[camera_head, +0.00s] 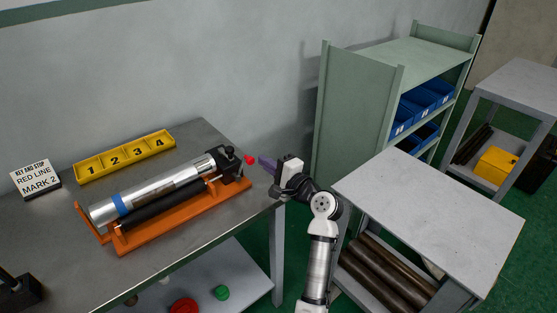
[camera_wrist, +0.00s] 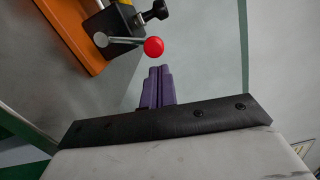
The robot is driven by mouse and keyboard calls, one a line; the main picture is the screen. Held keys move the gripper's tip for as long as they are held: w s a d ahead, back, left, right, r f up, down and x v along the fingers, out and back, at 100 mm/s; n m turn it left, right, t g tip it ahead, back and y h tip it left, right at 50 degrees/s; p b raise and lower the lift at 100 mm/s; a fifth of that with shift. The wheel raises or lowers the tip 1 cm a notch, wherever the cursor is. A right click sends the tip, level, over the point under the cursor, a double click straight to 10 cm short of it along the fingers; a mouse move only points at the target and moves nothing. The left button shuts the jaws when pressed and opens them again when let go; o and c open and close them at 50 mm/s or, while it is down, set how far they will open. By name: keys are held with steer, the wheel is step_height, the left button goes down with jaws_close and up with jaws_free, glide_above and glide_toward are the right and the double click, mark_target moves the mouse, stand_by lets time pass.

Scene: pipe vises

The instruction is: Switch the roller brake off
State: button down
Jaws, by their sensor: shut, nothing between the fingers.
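The roller stand has an orange base (camera_head: 180,220) on the grey bench and carries a silver pipe (camera_head: 165,188) with a blue band. At its right end is a black block with a dark knob (camera_wrist: 155,11). A thin metal brake lever ends in a red ball (camera_head: 249,159); in the wrist view the red ball (camera_wrist: 153,47) is at the lever's right end. My gripper (camera_head: 264,162) is just right of the red ball. In the wrist view its purple fingers (camera_wrist: 158,73) are shut and empty, with the tips just below the ball; I cannot tell whether they touch it.
A grey cart (camera_head: 430,220) and a green shelf (camera_head: 355,120) with blue bins stand to the right. Red and green pieces lie on the bench's lower shelf.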

steer(key=shift+s+a, duration=0.1)
steer(key=shift+a, duration=0.15)
steer(key=shift+s+a+r+n+b, duration=0.2)
steer(key=shift+a+r+n+b, duration=0.1)
steer(key=shift+n, duration=0.4)
steer(key=s+a+r+n+b, duration=0.1)
steer(key=s+a+n+b, duration=0.3)
steer(key=n, duration=0.5)
steer(key=shift+a+r+n+h+b, duration=0.3)
steer(key=shift+a+r+n+b, duration=0.1)
steer(key=shift+a+b, duration=0.35)
stand_by(0.6)
